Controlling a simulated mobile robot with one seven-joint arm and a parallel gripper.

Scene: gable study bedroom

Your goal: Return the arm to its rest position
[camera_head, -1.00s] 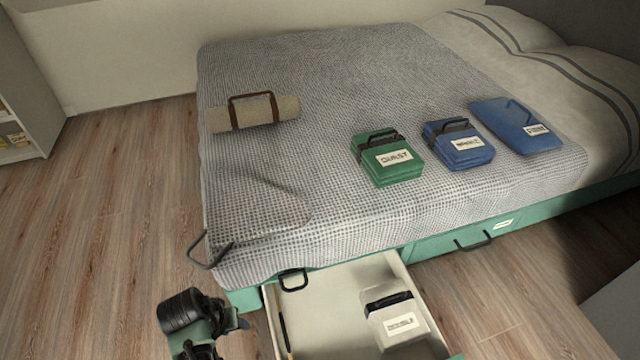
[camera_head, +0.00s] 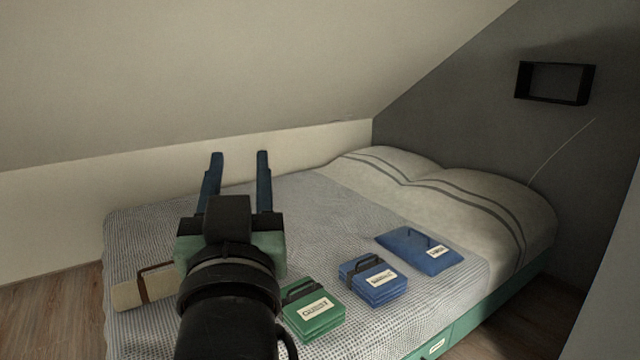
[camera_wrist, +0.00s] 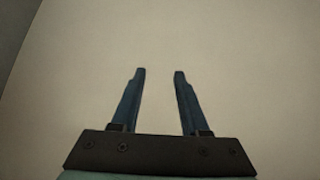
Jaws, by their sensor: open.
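My gripper (camera_head: 239,156) is raised in the lower left of the head view, seen in front of the bed. Its two blue fingers point up and stand apart with nothing between them. In the wrist view my gripper (camera_wrist: 158,74) also shows open and empty, against a plain pale surface. My arm hides part of the bed's left side and part of the beige roll.
A sloped ceiling (camera_head: 230,70) hangs above. A dark wall shelf (camera_head: 556,102) is at right.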

